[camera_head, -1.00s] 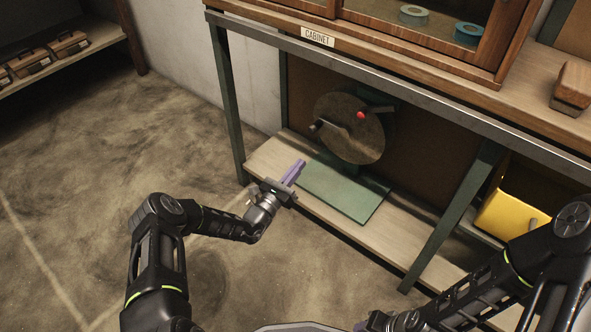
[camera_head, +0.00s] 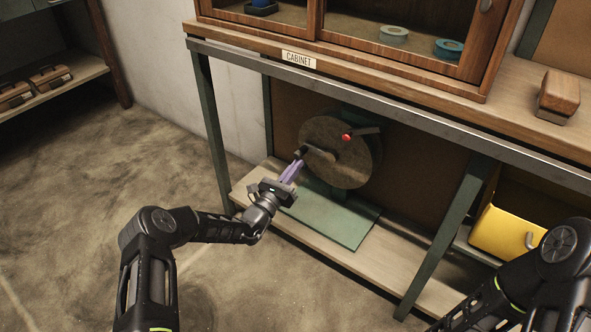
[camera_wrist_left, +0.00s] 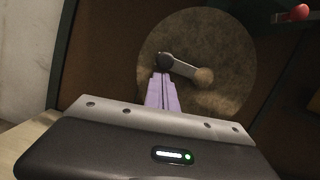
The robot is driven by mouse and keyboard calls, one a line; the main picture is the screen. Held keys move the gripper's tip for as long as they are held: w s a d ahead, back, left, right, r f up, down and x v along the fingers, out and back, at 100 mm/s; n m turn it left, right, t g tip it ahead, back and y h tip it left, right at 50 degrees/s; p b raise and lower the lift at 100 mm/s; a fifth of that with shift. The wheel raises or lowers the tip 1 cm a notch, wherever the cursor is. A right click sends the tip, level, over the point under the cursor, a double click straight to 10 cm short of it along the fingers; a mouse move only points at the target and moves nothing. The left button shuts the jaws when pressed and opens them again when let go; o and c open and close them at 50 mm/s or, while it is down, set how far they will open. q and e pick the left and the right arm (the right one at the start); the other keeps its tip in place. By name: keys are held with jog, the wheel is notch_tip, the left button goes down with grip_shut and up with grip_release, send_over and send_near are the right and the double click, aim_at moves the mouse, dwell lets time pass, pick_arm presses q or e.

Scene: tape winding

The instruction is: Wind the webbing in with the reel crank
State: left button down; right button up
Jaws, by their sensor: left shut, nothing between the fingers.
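The reel (camera_head: 345,160) is a round brown disc on a green base plate (camera_head: 335,222), on the low shelf under the bench. Its crank has a dark knob (camera_head: 299,152) at the left end of a short arm; the knob also shows in the left wrist view (camera_wrist_left: 165,60). A red ball-ended lever (camera_head: 347,136) sits at the reel's upper part. My left gripper (camera_head: 294,168) has purple fingers, which are shut and empty. Their tips are at or just short of the knob; I cannot tell whether they touch. No separate webbing strap can be made out. My right gripper is out of view.
The bench's front edge (camera_head: 400,113) runs above the reel, with green legs on either side. A cabinet (camera_head: 340,45) stands on top. A yellow bin (camera_head: 505,235) is at the right. Floor at the left is clear.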

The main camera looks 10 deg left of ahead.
pick_arm(q)
jog(key=shift+a+r+m, duration=0.15)
jog(key=shift+r+m, duration=0.2)
jog(key=shift+m, duration=0.15)
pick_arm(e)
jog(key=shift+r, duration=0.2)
